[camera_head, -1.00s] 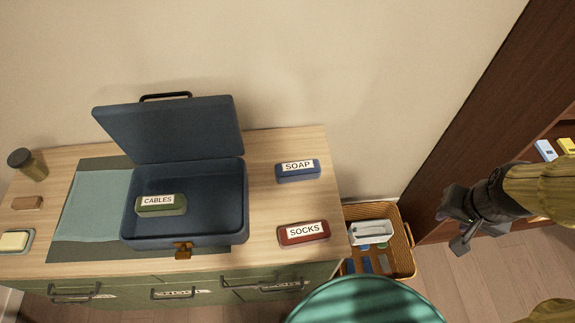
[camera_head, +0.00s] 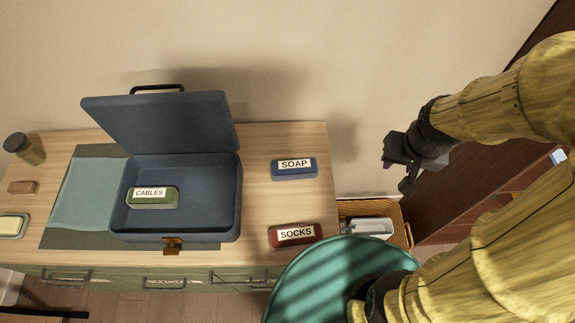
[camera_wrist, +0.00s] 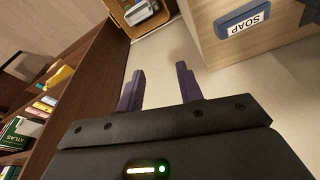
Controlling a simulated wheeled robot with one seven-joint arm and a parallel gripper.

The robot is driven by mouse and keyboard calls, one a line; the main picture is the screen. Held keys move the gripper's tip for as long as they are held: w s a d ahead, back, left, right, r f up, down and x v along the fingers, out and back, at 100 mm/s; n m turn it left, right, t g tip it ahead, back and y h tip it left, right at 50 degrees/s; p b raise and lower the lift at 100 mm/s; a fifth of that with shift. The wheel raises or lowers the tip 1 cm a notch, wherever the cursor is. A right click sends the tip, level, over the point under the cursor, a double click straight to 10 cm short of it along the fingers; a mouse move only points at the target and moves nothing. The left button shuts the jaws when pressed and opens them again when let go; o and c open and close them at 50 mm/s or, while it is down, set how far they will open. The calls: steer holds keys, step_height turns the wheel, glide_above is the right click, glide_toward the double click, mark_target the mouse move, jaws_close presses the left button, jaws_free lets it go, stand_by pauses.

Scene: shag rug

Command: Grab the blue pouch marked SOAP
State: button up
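The blue pouch marked SOAP (camera_head: 294,174) lies on the right part of the wooden dresser top, right of the open case. It also shows at the upper right of the wrist view (camera_wrist: 243,20). My gripper (camera_head: 397,176) is in the air to the right of the dresser, apart from the pouch. In the wrist view its two fingers (camera_wrist: 160,84) stand apart with nothing between them, so it is open and empty.
The open blue case (camera_head: 232,205) holds a green CABLES pouch (camera_head: 153,201). A red SOCKS pouch (camera_head: 309,237) lies in front of SOAP. A wicker basket (camera_head: 402,230) stands right of the dresser. A dark bookcase (camera_wrist: 85,85) is beyond. A green round thing (camera_head: 310,285) is in front.

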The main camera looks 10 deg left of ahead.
steer(key=shift+o, duration=0.2)
steer(key=o, duration=0.7)
steer(key=shift+f, duration=0.25)
steer(key=shift+o, duration=0.9)
steer(key=w+a+f+m+g+y+b, duration=0.2)
steer(key=w+f+m+g, duration=0.1)
steer(key=f, duration=0.4)
steer(key=w+a+f+m+g+y+b, duration=0.2)
steer(key=w+a+f+m+b, duration=0.1)
steer(key=f, duration=0.4)
steer(key=shift+w+a+f+m+g+y, duration=0.3)
steer(key=shift+w+a+f+m+g, duration=0.15)
steer(key=shift+m, duration=0.25)
steer(key=w+a+f+m+y+b, duration=0.2)
steer(key=w+m+y+b, duration=0.1)
steer(key=w+m+y, duration=0.4)
steer(key=shift+w+f+g+y, duration=0.2)
steer(key=shift+w+g+y, duration=0.25)
steer(key=shift+y, duration=0.25)
steer(key=shift+a, duration=0.1)
